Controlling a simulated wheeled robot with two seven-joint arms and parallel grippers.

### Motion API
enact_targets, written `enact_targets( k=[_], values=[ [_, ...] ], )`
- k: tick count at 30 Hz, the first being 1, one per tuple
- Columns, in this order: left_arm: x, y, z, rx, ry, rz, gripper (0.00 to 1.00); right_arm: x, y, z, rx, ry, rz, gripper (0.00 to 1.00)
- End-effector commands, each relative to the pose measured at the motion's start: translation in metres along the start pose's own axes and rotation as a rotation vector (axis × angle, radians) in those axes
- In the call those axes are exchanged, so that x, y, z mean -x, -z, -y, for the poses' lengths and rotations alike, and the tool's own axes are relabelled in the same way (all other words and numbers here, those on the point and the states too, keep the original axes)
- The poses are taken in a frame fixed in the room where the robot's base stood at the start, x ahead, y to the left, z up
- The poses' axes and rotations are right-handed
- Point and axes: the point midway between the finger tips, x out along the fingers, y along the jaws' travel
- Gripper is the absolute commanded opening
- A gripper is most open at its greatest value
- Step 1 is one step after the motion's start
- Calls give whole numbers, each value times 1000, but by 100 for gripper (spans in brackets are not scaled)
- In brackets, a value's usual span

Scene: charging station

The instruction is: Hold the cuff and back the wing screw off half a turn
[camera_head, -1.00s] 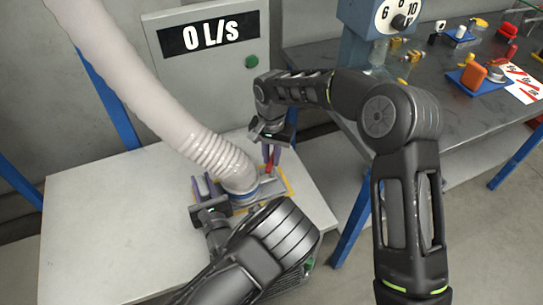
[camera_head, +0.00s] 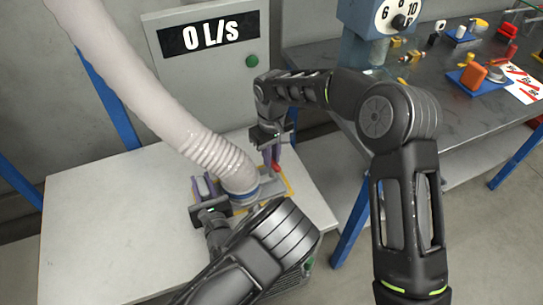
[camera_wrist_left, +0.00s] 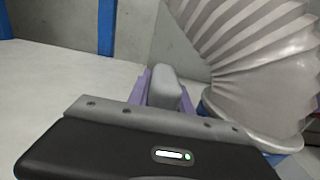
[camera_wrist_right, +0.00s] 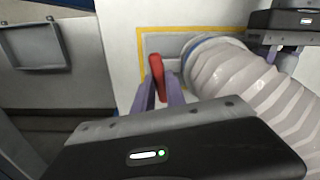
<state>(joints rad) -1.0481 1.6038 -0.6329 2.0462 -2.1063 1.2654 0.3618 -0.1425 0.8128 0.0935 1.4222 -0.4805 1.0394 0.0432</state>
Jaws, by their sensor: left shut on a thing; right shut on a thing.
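The white ribbed hose (camera_head: 215,155) ends in a blue-banded cuff (camera_head: 243,196) on a grey plate on the white table. My left gripper (camera_head: 203,187) is at the cuff's left side. In the left wrist view its purple fingers (camera_wrist_left: 160,90) are shut on a grey lug (camera_wrist_left: 164,88) beside the cuff's blue rim (camera_wrist_left: 250,137). The red wing screw (camera_head: 276,167) is right of the cuff. My right gripper (camera_head: 270,155) reaches down over it. In the right wrist view its purple fingers (camera_wrist_right: 160,100) close around the red wing screw (camera_wrist_right: 157,75).
A panel reading 0 L/s (camera_head: 209,36) with a green button stands behind the table. Yellow tape (camera_head: 290,182) borders the plate. The white table (camera_head: 110,225) is clear at left. A grey workbench (camera_head: 440,85) with small parts and a dial stands at right.

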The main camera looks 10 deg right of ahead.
Motion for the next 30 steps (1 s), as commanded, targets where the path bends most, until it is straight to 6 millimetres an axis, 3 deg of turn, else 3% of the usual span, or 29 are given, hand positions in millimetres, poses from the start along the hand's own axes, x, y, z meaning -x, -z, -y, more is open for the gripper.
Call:
enact_targets(
  k=[15, 30],
  values=[
    [0, 0, 0, -1, 0, -1, 0, 0, 0, -1, 444, -1, 0, 0],
    [0, 0, 0, -1, -1, -1, 0, 0, 0, -1, 580, -1, 0, 0]
  ],
)
